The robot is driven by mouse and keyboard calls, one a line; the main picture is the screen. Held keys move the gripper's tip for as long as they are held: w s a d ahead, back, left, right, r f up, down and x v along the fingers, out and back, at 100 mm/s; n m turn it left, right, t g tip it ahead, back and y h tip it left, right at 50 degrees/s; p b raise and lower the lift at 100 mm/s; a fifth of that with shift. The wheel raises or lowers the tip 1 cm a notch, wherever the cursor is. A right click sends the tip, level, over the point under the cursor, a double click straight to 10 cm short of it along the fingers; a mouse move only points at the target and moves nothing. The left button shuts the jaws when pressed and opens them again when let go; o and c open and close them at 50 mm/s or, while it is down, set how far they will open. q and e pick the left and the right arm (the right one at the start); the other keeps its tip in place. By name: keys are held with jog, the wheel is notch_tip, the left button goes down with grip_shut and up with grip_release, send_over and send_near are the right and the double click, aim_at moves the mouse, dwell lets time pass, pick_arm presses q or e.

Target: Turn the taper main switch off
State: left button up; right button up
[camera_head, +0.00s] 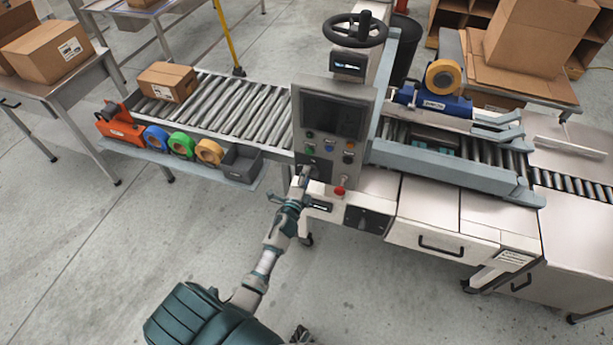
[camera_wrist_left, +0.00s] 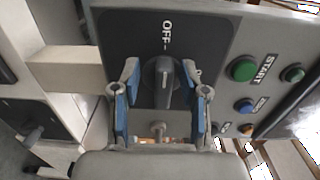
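The taper main switch (camera_wrist_left: 163,82) is a dark rotary knob on a black plate, with the word OFF and a tick mark above it in the left wrist view. Its grip bar lies roughly upright in that view, in line with the tick; which end is the pointer I cannot tell. My left gripper (camera_wrist_left: 161,108) is open, its blue-padded fingers on either side of the knob with visible gaps. In the head view my left gripper (camera_head: 302,183) is at the lower left of the taper's control panel (camera_head: 333,125) and partly hides the switch.
A green START button (camera_wrist_left: 243,69) and a blue button (camera_wrist_left: 244,105) sit right of the switch in the wrist view. A red button (camera_head: 340,190) is just right of my gripper. A roller conveyor (camera_head: 240,107) with a carton (camera_head: 168,81) extends left.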

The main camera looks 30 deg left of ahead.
pick_arm(q)
jog(key=shift+s, duration=0.1)
jog(key=v, duration=1.1)
jog(key=shift+s, duration=0.35)
jog(key=shift+f, duration=0.1)
jog(key=s+d+f+n+g+h, duration=0.1)
jog(key=s+d+f+n+g, duration=0.2)
jog(key=f, duration=0.7)
jog(key=s+d+f+n+g+h, duration=0.15)
jog(key=s+f, duration=0.25)
jog(key=f, duration=0.7)
jog(key=s+d+f+n+g+h, duration=0.1)
jog(key=s+d+f+n+g, duration=0.2)
jog(key=f, duration=0.7)
jog(key=s+d+f+n+g, duration=0.1)
jog(key=s+f+g, duration=0.2)
jog(key=s+f, duration=0.3)
jog(key=s+d+f+n+g, duration=0.1)
jog(key=s+f, duration=0.5)
jog(key=s, duration=1)
jog(key=s+f+n+g, duration=0.3)
jog(key=s+f+g, duration=0.2)
jog(key=s, duration=0.7)
jog(key=shift+d+f+h, duration=0.4)
jog(key=shift+f+h, duration=0.05)
jog(key=shift+f, duration=0.55)
